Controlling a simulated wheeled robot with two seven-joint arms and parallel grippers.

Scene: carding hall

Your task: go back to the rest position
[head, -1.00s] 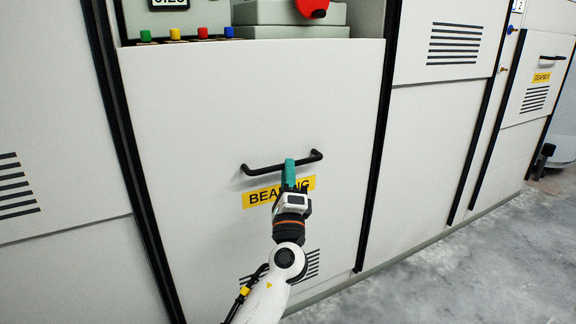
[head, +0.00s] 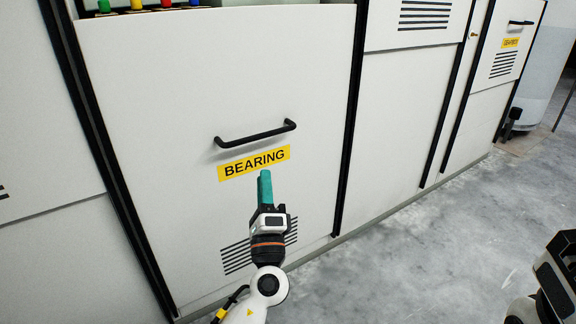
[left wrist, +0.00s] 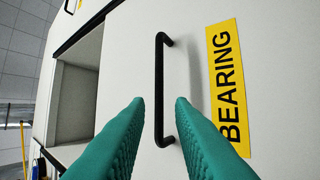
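The panel (head: 215,90) looks shut. Part of my right arm's dark end (head: 560,275) shows at the lower right edge; its fingers cannot be made out.
Coloured buttons (head: 136,5) are above the panel. A second labelled door with a handle (head: 521,22) is at the upper right. Vent slots (head: 240,256) are low on the bearing panel. Grey concrete floor (head: 420,240) lies clear at the right.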

